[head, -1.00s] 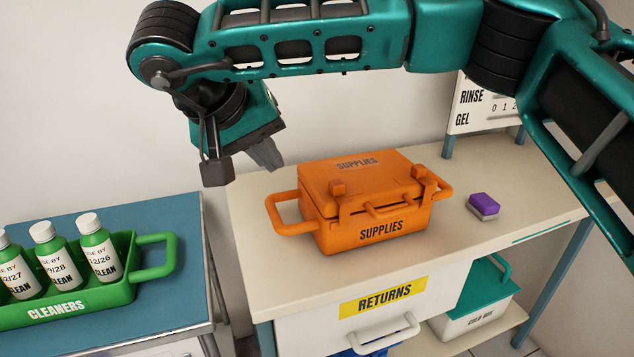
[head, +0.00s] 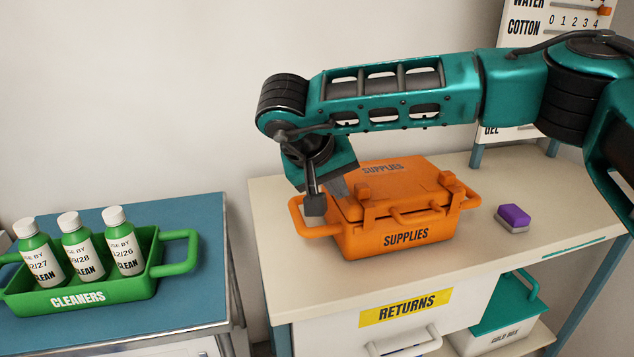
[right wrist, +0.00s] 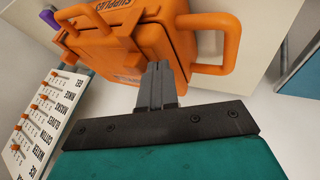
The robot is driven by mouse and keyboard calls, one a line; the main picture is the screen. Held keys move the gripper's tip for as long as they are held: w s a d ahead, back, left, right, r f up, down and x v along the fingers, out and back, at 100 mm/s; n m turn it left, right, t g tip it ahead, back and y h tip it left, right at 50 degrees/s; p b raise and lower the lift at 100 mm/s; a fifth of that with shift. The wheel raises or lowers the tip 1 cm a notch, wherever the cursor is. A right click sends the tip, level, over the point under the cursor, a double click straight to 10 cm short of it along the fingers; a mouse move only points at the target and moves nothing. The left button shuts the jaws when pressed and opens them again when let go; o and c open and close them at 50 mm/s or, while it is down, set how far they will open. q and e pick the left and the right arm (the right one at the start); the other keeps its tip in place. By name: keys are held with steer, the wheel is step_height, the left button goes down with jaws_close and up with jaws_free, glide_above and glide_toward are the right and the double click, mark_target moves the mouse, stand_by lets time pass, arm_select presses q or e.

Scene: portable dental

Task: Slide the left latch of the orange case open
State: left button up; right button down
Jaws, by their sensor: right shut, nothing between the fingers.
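The orange case (head: 440,226) stands closed on the cream counter, with "SUPPLIES" on its lid and front. Its left latch (head: 364,192) is an orange block with a bracket at the left of the front edge; the right latch (head: 448,179) is at the right. My right gripper (head: 342,191) is shut and empty, close to the left end of the case, left of the left latch. In the right wrist view the shut fingers (right wrist: 157,75) point at the case (right wrist: 165,38); whether they touch it I cannot tell. My left gripper is out of view.
A purple and grey sponge-like block (head: 513,218) lies right of the case. A green carrier (head: 135,287) with several bottles stands on the blue table at left. Below the counter are a "RETURNS" drawer (head: 360,334) and a teal-lidded box (head: 505,305). A slider board (right wrist: 40,120) stands behind.

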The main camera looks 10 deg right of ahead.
mark_target(366, 185)
steer(key=shift+d, duration=0.55)
steer(key=d+p, duration=0.1)
steer(key=d, duration=0.1)
steer(key=shift+d+r, duration=0.15)
steer(key=shift+d, duration=0.55)
